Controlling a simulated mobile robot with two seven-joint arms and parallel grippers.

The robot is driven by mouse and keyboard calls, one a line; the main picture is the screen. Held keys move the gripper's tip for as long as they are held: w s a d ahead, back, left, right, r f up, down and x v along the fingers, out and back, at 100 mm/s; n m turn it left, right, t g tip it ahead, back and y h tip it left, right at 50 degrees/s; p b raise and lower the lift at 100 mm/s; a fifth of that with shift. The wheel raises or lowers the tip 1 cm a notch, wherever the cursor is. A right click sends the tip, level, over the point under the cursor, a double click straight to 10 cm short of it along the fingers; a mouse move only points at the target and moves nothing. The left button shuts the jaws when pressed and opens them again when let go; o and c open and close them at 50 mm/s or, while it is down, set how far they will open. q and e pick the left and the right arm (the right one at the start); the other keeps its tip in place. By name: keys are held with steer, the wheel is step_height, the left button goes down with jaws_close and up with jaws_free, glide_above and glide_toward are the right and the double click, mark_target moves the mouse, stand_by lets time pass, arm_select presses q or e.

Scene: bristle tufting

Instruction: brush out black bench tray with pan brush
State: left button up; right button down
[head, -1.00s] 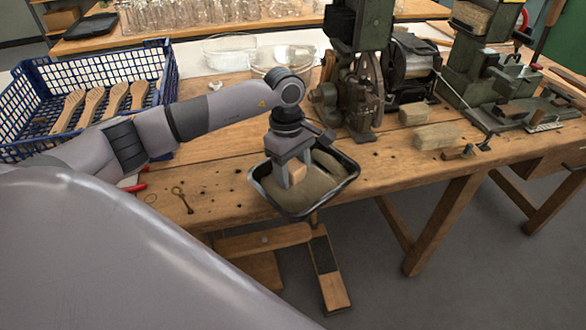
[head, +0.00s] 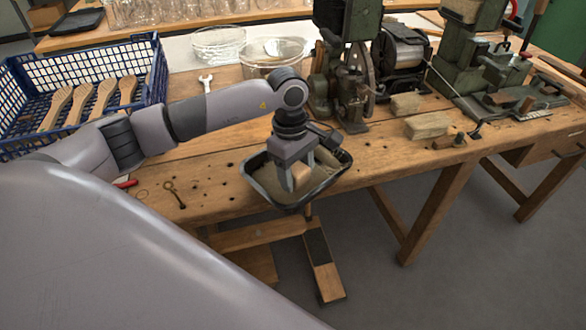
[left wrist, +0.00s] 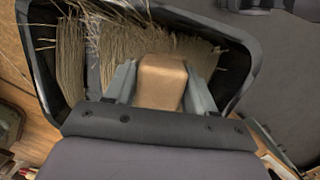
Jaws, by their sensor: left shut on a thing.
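The black bench tray (head: 268,192) sits at the front edge of the wooden bench. Tan fibres show inside it. My left gripper (head: 302,177) reaches down into the tray, its fingers shut on the wooden handle of the pan brush (head: 302,172). In the left wrist view the handle (left wrist: 162,82) stands between the two fingers, with a wide band of tan bristles behind it. Loose fibres lie along the tray's far side (left wrist: 40,75). The contact between bristles and tray floor is hidden. My right gripper is not in view.
A blue crate (head: 157,80) with several wooden brush handles stands at the left. A green machine (head: 345,85) stands just behind the tray.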

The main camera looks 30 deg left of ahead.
arm_select(q)
steer(key=shift+w+a+f+b, duration=0.15)
steer(key=shift+a+b, duration=0.1)
steer(key=shift+a, duration=0.15)
steer(key=shift+w+a+f+b, duration=0.1)
steer(key=shift+a+f+b, duration=0.1)
steer(key=shift+a, duration=0.15)
steer(key=shift+w+a+b, duration=0.15)
steer(key=shift+a+b, duration=0.3)
steer(key=shift+a, duration=0.65)
steer(key=shift+w+d+b, duration=0.25)
steer(key=shift+w+b, duration=0.15)
steer(key=shift+w, duration=0.4)
steer(key=shift+s+d+r+p, duration=0.15)
steer(key=shift+s+d, duration=0.1)
steer(key=shift+d, duration=0.7)
steer(key=shift+s+d+p, duration=0.15)
steer(key=shift+s+d, duration=0.05)
steer(key=shift+d, duration=0.7)
steer(key=shift+r, duration=0.1)
steer(key=shift+w+a, duration=0.1)
